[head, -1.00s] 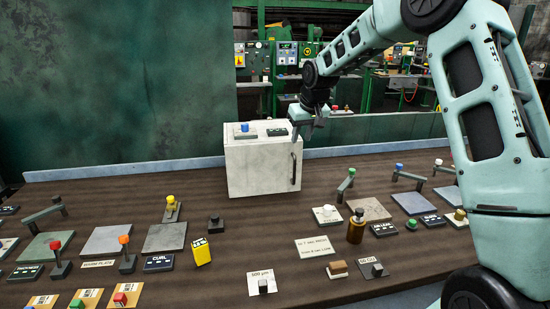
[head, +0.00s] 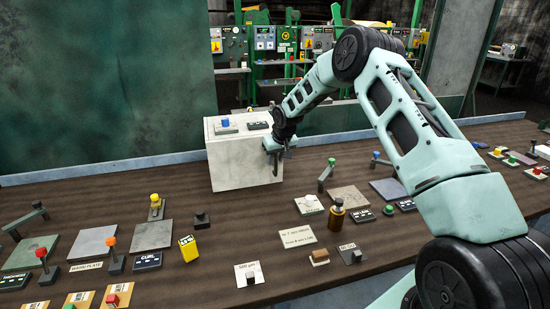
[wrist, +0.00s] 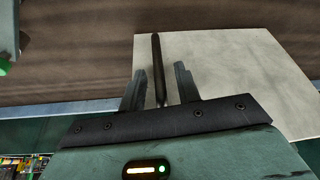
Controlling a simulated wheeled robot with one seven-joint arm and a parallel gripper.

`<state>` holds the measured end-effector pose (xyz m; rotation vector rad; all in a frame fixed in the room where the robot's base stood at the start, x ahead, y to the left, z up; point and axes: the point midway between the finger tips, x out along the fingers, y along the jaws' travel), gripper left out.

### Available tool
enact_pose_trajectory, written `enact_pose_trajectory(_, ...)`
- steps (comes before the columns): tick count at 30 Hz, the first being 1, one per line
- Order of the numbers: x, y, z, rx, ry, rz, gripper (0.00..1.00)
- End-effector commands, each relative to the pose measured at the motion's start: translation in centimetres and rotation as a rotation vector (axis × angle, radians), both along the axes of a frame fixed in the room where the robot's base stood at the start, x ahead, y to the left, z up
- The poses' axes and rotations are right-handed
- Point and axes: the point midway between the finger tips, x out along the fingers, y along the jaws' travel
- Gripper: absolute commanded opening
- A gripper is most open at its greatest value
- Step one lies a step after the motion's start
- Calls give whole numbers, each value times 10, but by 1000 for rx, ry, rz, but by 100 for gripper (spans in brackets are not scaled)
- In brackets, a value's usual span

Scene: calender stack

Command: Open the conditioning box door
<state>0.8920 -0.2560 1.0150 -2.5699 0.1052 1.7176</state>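The conditioning box (head: 232,163) is a pale, off-white box on the brown bench, and its door looks shut. In the wrist view the dark bar handle (wrist: 156,55) stands between the two fingers of my gripper (wrist: 158,82). The fingers are apart, with a visible gap on each side of the handle. The pale door face (wrist: 235,75) lies beyond them.
A blue-knobbed block (head: 226,124) and a dark label (head: 257,126) sit on the box top. Bench space directly in front of the box is mostly clear. A yellow box (head: 188,247), a brown bottle (head: 336,215) and several levers and plates stand farther out.

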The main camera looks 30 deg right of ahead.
Motion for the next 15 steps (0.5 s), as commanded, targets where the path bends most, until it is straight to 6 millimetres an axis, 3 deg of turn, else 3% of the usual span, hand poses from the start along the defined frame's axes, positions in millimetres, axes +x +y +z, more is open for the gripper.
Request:
enact_pose_trajectory(6, 6, 0, -15, 0, 0, 0, 33)
enact_pose_trajectory(15, 7, 0, -16, 0, -1, 0, 33)
